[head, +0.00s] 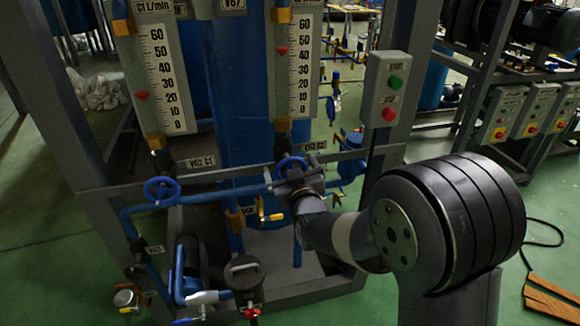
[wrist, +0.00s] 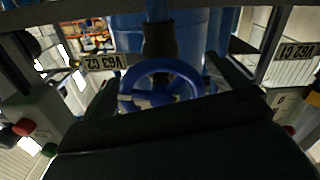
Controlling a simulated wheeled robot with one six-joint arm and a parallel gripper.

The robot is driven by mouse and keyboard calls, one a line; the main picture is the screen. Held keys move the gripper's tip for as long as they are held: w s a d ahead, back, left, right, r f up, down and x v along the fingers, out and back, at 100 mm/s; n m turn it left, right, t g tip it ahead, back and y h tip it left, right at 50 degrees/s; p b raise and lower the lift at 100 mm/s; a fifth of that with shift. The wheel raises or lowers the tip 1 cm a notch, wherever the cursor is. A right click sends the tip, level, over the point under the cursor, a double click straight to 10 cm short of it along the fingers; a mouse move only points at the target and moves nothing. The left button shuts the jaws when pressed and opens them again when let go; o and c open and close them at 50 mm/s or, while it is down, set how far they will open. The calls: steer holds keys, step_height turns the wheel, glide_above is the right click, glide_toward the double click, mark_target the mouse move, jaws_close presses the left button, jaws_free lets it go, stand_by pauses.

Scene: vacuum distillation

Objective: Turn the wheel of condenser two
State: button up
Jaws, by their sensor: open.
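The blue handwheel of condenser two (head: 291,164) is on the pipe below the right flow scale, beside a label reading C2 (head: 314,146). My gripper (head: 293,180) is at this wheel and partly hides it in the head view. In the wrist view, which is upside down, the wheel (wrist: 160,66) shows between my two dark fingers (wrist: 162,92). The gripper is open, with a finger on either side of the rim. I cannot tell whether the fingers touch it.
A second blue handwheel (head: 161,190) sits to the left, by the C1 label (head: 203,161). A grey button box (head: 387,90) hangs right of my gripper. A yellow-handled valve (head: 270,214) lies just below left. Frame bars and pipes surround the spot.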

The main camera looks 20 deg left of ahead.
steer(key=shift+c, duration=0.3)
steer(key=c, duration=0.9)
steer(key=shift+b, duration=0.5)
